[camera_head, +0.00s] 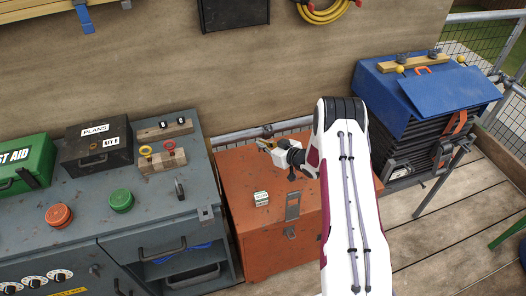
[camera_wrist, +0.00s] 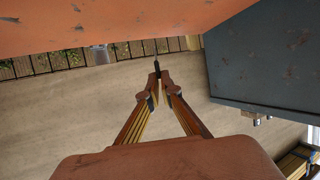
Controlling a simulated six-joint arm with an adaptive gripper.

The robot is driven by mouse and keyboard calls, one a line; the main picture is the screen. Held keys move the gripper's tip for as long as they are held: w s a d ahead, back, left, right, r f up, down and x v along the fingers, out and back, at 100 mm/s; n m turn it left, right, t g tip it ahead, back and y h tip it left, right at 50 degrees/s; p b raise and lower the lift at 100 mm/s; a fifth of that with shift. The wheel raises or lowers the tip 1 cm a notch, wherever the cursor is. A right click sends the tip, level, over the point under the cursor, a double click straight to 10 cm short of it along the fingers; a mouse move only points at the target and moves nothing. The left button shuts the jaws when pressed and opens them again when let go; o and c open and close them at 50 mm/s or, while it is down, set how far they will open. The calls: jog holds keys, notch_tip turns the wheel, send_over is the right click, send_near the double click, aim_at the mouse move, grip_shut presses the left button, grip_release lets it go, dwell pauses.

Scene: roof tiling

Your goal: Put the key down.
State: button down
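My gripper (camera_head: 268,144) is over the back of the orange chest (camera_head: 262,228), pointing left. In the wrist view its two fingers (camera_wrist: 157,88) come together. A slim dark piece, which looks like the key (camera_wrist: 156,72), sticks out from between the tips. Its shape is too small to make out, and in the head view I cannot pick it out. On the grey workbench (camera_head: 150,215) a wooden block (camera_head: 162,162) carries a yellow ring and a red ring. Behind it is another block with black knobs (camera_head: 165,131). A black box (camera_head: 95,150) has labels reading PLANS and KEY B.
A green first aid case (camera_head: 25,165), an orange button (camera_head: 58,216) and a green button (camera_head: 121,200) are on the workbench. A small whitish block (camera_head: 261,198) sits on the chest. A blue-covered stack (camera_head: 425,95) stands right of my arm. Bare planks lie at front right.

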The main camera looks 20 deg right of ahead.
aim_at(260, 150)
jog(key=shift+f, duration=1.85)
jog(key=shift+f, duration=0.15)
jog(key=c, duration=2.3)
grip_release()
jog(key=shift+r, duration=0.2)
jog(key=shift+s+d+r, duration=0.1)
jog(key=shift+s+d, duration=0.05)
jog(key=shift+s, duration=0.05)
jog(key=shift+v, duration=5.7)
